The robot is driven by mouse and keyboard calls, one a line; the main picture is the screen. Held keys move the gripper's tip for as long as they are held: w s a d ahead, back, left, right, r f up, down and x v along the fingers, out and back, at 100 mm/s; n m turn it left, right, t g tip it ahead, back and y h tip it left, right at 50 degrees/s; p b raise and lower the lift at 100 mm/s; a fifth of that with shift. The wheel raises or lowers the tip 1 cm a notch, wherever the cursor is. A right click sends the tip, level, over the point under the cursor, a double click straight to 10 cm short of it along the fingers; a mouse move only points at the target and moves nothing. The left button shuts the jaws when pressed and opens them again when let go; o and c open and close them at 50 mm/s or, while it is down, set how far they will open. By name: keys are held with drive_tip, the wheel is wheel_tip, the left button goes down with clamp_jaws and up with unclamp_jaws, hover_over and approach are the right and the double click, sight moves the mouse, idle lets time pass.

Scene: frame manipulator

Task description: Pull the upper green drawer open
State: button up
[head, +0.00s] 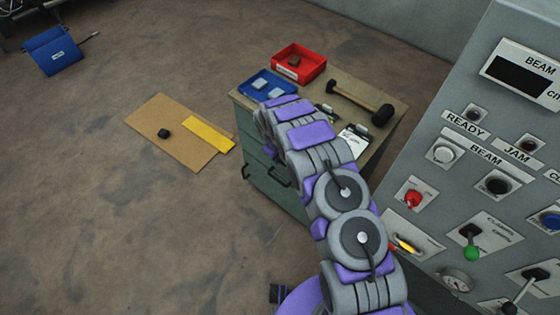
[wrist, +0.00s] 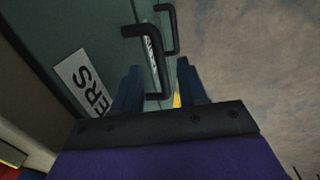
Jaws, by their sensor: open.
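The green drawer cabinet (head: 262,160) stands under the worktop, with black bar handles on its front. In the wrist view the green drawer front (wrist: 100,28) fills the upper left, with a white label (wrist: 82,82) reading "ERS". The nearer black handle (wrist: 150,48) sticks out from it, and a second handle (wrist: 170,22) shows beyond. My gripper (wrist: 159,66) is open, its two dark blue fingers on either side of the nearer handle's bar. Contact cannot be told. The drawers look closed. In the head view my arm hides the gripper and part of the cabinet.
On the worktop (head: 388,92) are a red bin (head: 313,66), a blue tray (head: 250,90), a mallet (head: 362,102) and a clipboard (head: 352,142). A grey control panel (head: 425,160) stands right. Cardboard (head: 160,125) lies on the floor left; the floor is otherwise mostly clear.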

sight(281, 162)
drive_tip(key=shift+w+d+f+b, duration=0.1)
drive_tip(key=shift+f, duration=0.65)
drive_tip(key=shift+w+d+f+b, duration=0.1)
drive_tip(key=shift+w+d+f, duration=0.05)
drive_tip(key=shift+f, duration=0.55)
drive_tip(key=shift+w+d+f+b, duration=0.1)
drive_tip(key=shift+f, duration=0.65)
drive_tip(key=shift+c, duration=0.4)
clamp_jaws()
